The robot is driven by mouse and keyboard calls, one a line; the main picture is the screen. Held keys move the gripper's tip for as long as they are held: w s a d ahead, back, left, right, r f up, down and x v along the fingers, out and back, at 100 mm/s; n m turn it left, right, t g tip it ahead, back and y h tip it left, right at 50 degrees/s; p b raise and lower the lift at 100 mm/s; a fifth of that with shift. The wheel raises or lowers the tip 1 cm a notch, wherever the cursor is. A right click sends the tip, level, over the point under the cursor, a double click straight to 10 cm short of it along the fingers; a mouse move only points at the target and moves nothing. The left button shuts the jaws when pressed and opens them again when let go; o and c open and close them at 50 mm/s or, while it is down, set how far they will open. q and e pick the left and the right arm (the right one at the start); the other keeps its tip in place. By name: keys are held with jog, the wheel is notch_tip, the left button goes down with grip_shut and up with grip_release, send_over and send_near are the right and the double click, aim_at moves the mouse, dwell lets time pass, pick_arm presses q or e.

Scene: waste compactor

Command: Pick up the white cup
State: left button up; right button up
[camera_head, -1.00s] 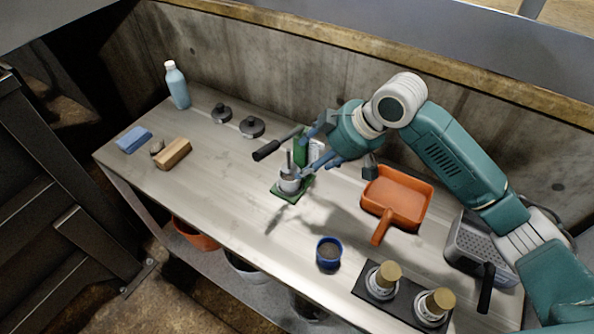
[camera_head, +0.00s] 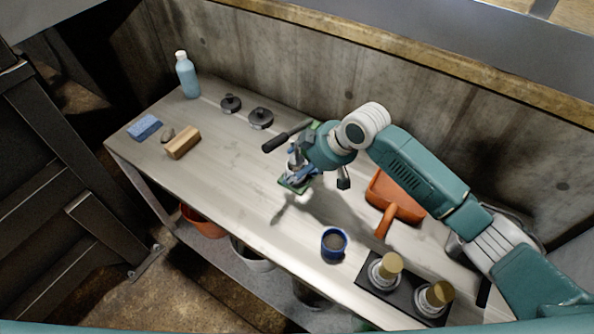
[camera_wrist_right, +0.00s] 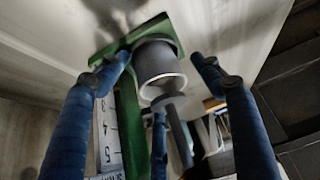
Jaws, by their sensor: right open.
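The white cup (camera_wrist_right: 160,64) appears whitish-grey in the right wrist view, standing on the green base of a small stand (camera_wrist_right: 180,42). A grey rod with a round end sits close by the cup's rim. In the head view the cup is mostly hidden behind my right gripper (camera_head: 297,174), and the green base (camera_head: 287,182) shows at the edge. In the right wrist view my right gripper (camera_wrist_right: 160,66) is open, with one blue finger on each side of the cup. Contact with the cup cannot be told. My left gripper is not in view.
A black-handled lever (camera_head: 285,138) rises beside the stand. An orange dustpan (camera_head: 383,190) lies under my right arm. A blue cup (camera_head: 334,243) and gold-topped canisters (camera_head: 386,270) stand towards the front right.

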jog(key=c, duration=1.3)
jog(key=shift+r, duration=0.1)
